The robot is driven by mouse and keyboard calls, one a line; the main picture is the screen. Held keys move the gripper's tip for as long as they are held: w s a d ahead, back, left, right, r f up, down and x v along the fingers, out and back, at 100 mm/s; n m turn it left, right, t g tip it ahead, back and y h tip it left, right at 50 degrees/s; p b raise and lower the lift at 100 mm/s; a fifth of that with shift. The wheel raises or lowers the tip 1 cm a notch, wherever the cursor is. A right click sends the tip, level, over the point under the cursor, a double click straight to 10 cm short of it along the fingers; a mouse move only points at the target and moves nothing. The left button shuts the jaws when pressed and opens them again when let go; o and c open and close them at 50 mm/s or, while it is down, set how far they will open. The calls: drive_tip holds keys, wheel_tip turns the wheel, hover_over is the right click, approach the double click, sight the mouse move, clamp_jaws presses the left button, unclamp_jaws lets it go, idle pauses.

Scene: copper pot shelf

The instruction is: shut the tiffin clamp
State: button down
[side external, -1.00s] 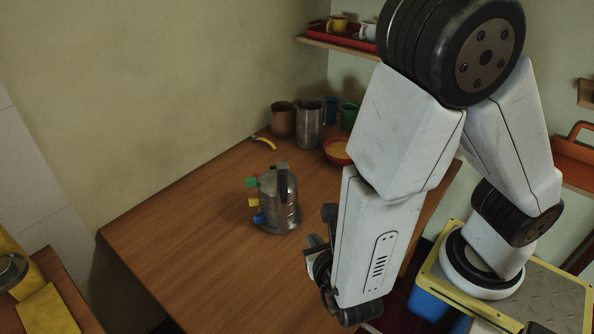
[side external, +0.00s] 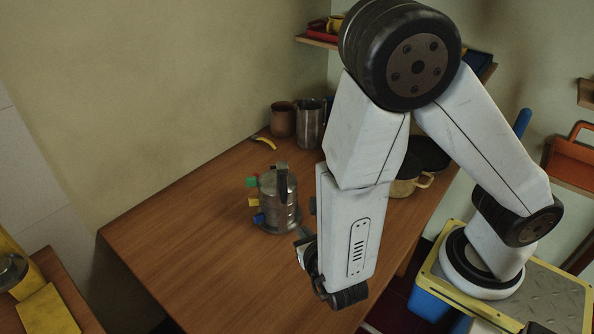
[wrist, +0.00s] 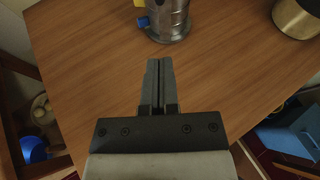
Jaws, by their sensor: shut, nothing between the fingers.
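The tiffin (side external: 287,212) is a stacked metal carrier standing upright on the wooden table. Green, yellow and blue tabs stick out on its left side. A dark clamp strap (side external: 283,182) shows at its top; I cannot tell whether it is fastened. In the wrist view only the tiffin's lower part (wrist: 170,22) shows at the top edge, with a blue and a yellow tab. My gripper (wrist: 159,62) is shut and empty, apart from the tiffin and on its near side. In the side view my gripper (side external: 301,238) is partly hidden by my arm.
A brown cup (side external: 283,120), a metal pitcher (side external: 310,125) and a banana (side external: 264,142) stand or lie at the back. A brass pot (side external: 406,182) is to the right, also in the wrist view (wrist: 296,18). The table's left and front (side external: 190,235) are clear.

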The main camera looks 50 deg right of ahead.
sight(285, 200)
drive_tip(key=shift+w+d+f, duration=0.1)
drive_tip(key=shift+w+d, duration=0.65)
drive_tip(key=shift+w, duration=0.55)
drive_tip(key=shift+w+d+f, duration=0.1)
drive_tip(key=shift+w+d, duration=0.65)
drive_tip(key=shift+w, duration=0.55)
drive_tip(key=shift+w+d+f, duration=0.1)
drive_tip(key=shift+w+d, duration=0.65)
drive_tip(key=shift+w, duration=0.55)
